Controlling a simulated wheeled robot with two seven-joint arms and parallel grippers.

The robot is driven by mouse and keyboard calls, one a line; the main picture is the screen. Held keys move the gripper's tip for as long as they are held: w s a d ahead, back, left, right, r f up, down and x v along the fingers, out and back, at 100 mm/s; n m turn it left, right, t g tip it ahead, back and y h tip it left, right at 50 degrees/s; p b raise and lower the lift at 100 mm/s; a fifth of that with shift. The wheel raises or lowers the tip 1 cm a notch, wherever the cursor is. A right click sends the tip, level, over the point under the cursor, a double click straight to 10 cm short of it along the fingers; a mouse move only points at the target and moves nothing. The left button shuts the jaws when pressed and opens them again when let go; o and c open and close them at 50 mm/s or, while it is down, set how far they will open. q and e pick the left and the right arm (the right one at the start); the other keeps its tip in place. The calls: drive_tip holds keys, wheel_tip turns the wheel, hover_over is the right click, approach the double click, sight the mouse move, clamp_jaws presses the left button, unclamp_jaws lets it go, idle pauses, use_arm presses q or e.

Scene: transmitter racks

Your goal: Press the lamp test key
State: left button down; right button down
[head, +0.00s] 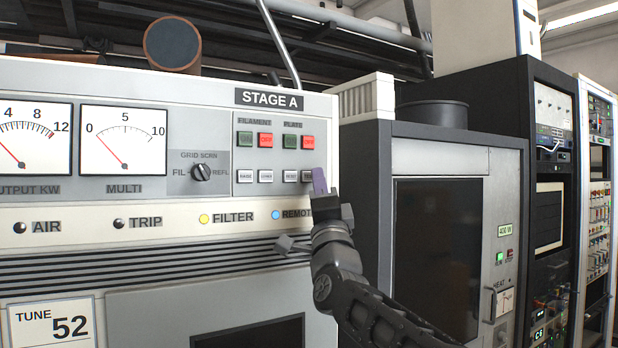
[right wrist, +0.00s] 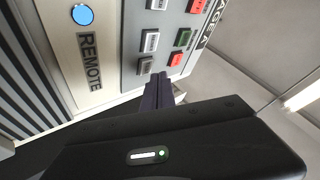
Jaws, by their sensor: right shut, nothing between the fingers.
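The STAGE A panel (head: 215,125) has a row of small white keys under green and red keys. The rightmost white key (head: 306,176) is partly covered by my gripper in the head view, and its label is not readable. It also shows in the right wrist view (right wrist: 146,66). My right gripper (head: 319,178) is shut and empty, its purple-grey fingers at the panel's right edge beside that key. In the right wrist view the fingertips (right wrist: 157,80) are just below the key in the picture; I cannot tell whether they touch the panel. My left gripper is not in view.
A red key (head: 308,142) sits above the white row, and a rotary knob (head: 201,172) is to the left. The blue REMOTE lamp (head: 276,215) is below. A grey cabinet (head: 438,160) stands to the right of my right arm, with more racks beyond.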

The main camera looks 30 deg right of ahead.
drive_tip(key=shift+w, duration=0.1)
drive_tip(key=shift+w, duration=0.35)
drive_tip(key=shift+w, duration=0.35)
idle(0.6)
idle(0.4)
drive_tip(key=shift+s+b, duration=0.8)
drive_tip(key=shift+b, duration=0.05)
